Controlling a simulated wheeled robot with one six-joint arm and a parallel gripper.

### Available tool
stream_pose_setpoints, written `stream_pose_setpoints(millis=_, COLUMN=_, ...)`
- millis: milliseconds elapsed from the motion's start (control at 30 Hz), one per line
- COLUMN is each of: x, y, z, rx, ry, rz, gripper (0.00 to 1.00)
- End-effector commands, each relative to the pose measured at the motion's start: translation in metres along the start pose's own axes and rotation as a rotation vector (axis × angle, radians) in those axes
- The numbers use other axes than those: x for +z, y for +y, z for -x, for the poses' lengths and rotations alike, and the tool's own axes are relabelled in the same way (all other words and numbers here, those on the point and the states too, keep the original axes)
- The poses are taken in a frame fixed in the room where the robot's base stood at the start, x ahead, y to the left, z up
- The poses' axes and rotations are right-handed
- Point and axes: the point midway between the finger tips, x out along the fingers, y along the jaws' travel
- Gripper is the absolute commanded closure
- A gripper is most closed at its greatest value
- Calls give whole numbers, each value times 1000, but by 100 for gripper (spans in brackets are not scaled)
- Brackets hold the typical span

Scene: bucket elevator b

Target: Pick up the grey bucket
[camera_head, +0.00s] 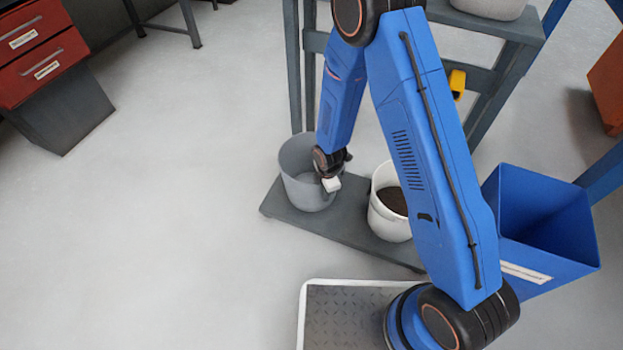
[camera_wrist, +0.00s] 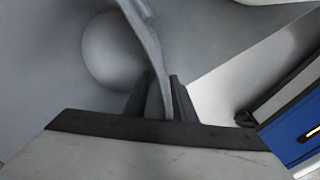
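The grey bucket (camera_head: 302,178) stands upright on the left end of a low dark grey platform in the head view. My gripper (camera_head: 331,184) is at the right side of its rim, and my wrist hides part of that rim. In the wrist view, the bucket's wall (camera_wrist: 146,38) runs as a thin curved edge between my two fingers (camera_wrist: 161,95). The fingers are close together, one on each side of the edge, and look shut on it. The bucket's inside looks empty, with a round lighter patch at its bottom.
A white bucket with dark contents (camera_head: 384,222) stands close by on the same platform (camera_head: 345,233). A blue bin (camera_head: 540,265) is to the right. A grey frame (camera_head: 309,80) rises behind. The floor to the left is clear, up to a red drawer cabinet (camera_head: 45,60).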

Motion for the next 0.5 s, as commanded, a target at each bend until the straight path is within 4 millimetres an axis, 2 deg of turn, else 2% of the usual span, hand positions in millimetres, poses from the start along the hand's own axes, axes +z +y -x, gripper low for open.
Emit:
stream_pose_setpoints(millis=67, x=0, y=0, z=0, rx=0, ry=0, rz=0, gripper=78)
stream_pose_setpoints(millis=100, x=0, y=0, z=0, rx=0, ry=0, rz=0, gripper=88)
stream_pose_setpoints(millis=167, x=0, y=0, z=0, rx=0, ry=0, rz=0, gripper=100)
stream_pose_setpoints(millis=500, x=0, y=0, z=0, rx=0, ry=0, rz=0, gripper=100)
